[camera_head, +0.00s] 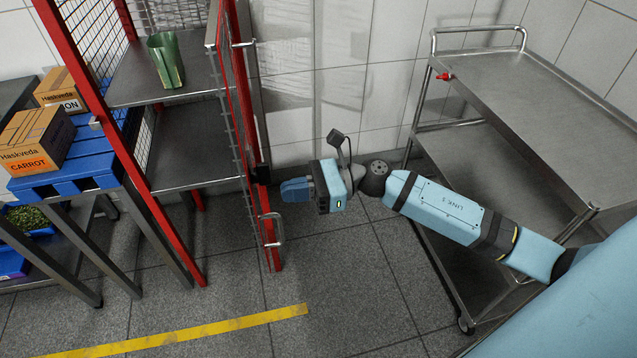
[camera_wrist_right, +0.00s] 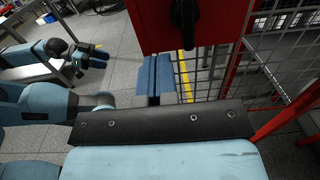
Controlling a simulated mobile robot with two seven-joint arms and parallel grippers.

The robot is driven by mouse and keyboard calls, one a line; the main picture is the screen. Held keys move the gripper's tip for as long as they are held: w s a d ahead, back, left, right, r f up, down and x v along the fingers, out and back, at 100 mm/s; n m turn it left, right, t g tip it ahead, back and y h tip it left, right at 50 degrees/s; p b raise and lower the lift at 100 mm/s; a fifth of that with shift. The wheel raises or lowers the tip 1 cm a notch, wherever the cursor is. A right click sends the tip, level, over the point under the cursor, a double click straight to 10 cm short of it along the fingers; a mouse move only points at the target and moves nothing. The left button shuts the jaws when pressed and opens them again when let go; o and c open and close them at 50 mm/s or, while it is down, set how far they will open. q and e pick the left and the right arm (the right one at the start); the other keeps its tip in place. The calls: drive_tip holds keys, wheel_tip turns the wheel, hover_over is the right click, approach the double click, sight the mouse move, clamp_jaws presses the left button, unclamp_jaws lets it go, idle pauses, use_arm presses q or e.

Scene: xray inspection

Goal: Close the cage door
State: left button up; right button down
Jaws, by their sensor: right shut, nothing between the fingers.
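The cage door (camera_head: 238,130), a red frame with wire mesh, stands swung open and shows nearly edge-on in the head view. Its metal handle (camera_head: 272,230) is low on the outer side, with a black latch (camera_head: 262,173) above it. In the right wrist view a red door panel (camera_wrist_right: 160,25) with a black knob (camera_wrist_right: 185,25) is close ahead. My right gripper (camera_head: 293,190) is shut and empty, just right of the door's free edge; contact is unclear. My left gripper (camera_wrist_right: 97,58) shows small in the right wrist view, its fingers unclear.
Inside the cage, a green container (camera_head: 166,62) stands on a metal shelf (camera_head: 190,95). A steel trolley (camera_head: 560,90) stands at right under my arm. Boxes (camera_head: 35,140) sit on a blue pallet (camera_head: 75,172) at left. Floor in front is clear, with a yellow line (camera_head: 200,333).

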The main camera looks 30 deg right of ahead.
sight(253, 198)
drive_tip(key=x, duration=0.4)
drive_tip(key=shift+a, duration=0.1)
drive_tip(key=shift+w+a, duration=0.15)
drive_tip(key=shift+a, duration=0.3)
use_arm(q)
drive_tip(key=shift+s+f, duration=0.1)
drive_tip(key=shift+f, duration=0.1)
drive_tip(key=shift+r+p, duration=0.2)
drive_tip(key=shift+p, duration=0.1)
